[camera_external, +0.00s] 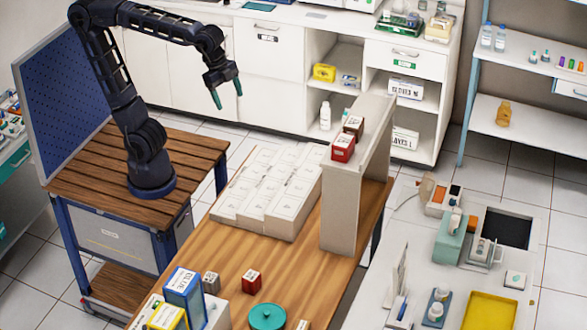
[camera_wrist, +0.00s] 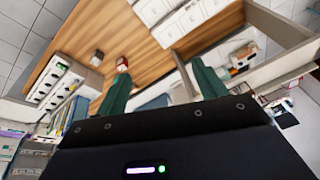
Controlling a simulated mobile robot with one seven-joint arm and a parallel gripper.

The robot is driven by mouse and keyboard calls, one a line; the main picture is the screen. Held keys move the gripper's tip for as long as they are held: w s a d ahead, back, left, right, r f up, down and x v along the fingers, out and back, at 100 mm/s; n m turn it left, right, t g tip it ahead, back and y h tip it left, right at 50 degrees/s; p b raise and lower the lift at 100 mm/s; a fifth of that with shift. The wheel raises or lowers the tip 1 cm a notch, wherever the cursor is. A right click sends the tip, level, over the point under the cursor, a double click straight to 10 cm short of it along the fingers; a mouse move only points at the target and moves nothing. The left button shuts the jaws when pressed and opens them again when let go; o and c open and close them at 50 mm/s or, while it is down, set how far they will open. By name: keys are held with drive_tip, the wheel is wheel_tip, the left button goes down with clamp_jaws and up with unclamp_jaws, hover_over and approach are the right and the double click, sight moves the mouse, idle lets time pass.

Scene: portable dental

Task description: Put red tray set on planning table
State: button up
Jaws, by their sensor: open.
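A small red box with a white label (camera_external: 343,148) sits on top of the beige raised shelf (camera_external: 341,210). A second small red box (camera_external: 251,281) stands on the wooden table (camera_external: 205,262), and a red box also shows by the left finger in the wrist view (camera_wrist: 122,63). I cannot tell which red box is the tray set. My gripper (camera_external: 227,95) is open and empty, high above the floor behind the table, apart from both boxes. Its two green fingers also show spread in the wrist view (camera_wrist: 160,70).
White boxes (camera_external: 270,190) cover the table beside the shelf. A teal round container (camera_external: 267,317) and blue carton (camera_external: 184,293) are at the front. Middle table wood is clear.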

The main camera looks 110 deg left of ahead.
drive_tip(key=s+f+n+t, duration=0.1)
drive_tip(key=s+f+n, duration=0.3)
drive_tip(key=s+f, duration=0.5)
drive_tip(key=s, duration=0.3)
drive_tip(key=shift+f+n, duration=0.15)
drive_tip(key=shift+n, duration=0.25)
